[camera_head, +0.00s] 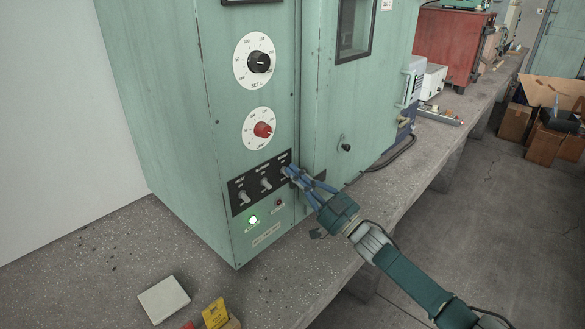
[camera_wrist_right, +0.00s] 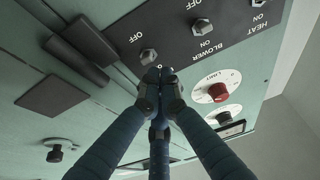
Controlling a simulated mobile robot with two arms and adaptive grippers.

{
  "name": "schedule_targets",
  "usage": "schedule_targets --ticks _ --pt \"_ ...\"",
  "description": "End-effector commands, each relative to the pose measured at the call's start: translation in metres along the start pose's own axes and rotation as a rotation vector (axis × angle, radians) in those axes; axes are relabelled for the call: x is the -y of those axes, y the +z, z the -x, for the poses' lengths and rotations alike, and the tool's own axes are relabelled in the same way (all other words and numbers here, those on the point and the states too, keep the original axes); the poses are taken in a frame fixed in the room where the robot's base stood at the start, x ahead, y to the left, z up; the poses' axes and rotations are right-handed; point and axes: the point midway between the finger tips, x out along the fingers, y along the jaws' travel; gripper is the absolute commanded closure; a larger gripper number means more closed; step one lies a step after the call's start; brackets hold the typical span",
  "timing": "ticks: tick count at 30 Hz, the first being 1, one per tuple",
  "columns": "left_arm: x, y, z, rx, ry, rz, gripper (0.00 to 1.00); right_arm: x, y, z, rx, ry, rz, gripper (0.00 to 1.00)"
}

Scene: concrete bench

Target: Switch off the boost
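A dark switch panel (camera_head: 262,182) on the green cabinet (camera_head: 180,120) carries three toggle switches. The left switch (camera_head: 243,197) and the middle switch (camera_head: 266,183) show clear. My right gripper (camera_head: 289,171) has its blue fingertips at the right-hand switch, the boost one by its place, and partly hides it and its label. In the right wrist view the fingers meet at their tips (camera_wrist_right: 157,74), just below the boost switch (camera_wrist_right: 148,56), close to or touching it; I cannot tell which. The blower switch (camera_wrist_right: 201,27) stands beside it. My left gripper is out of view.
Below the panel a green lamp (camera_head: 253,220) is lit and a small red lamp (camera_head: 279,203) looks dark. Above are a red limit knob (camera_head: 263,130) and a black knob (camera_head: 259,62). A pale block (camera_head: 163,299) lies on the bench. A cabinet door knob (camera_head: 346,147) is at right.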

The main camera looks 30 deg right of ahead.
Motion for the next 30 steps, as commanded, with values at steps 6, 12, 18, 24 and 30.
schedule_targets --ticks 6,12,18,24,30 --pt "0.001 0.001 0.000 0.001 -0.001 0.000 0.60 0.000 0.001 0.014 0.003 0.000 -0.001 1.00" --pt "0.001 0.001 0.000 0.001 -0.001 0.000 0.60 0.000 0.002 0.054 0.006 0.000 -0.001 1.00" --pt "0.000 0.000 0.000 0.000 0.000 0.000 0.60 0.000 0.002 0.094 0.005 0.001 -0.001 1.00" --pt "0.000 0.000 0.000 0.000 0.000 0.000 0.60 0.000 0.001 0.116 0.001 0.000 -0.001 1.00" --pt "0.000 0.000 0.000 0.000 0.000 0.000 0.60 0.000 0.000 0.120 -0.001 0.000 0.000 1.00"
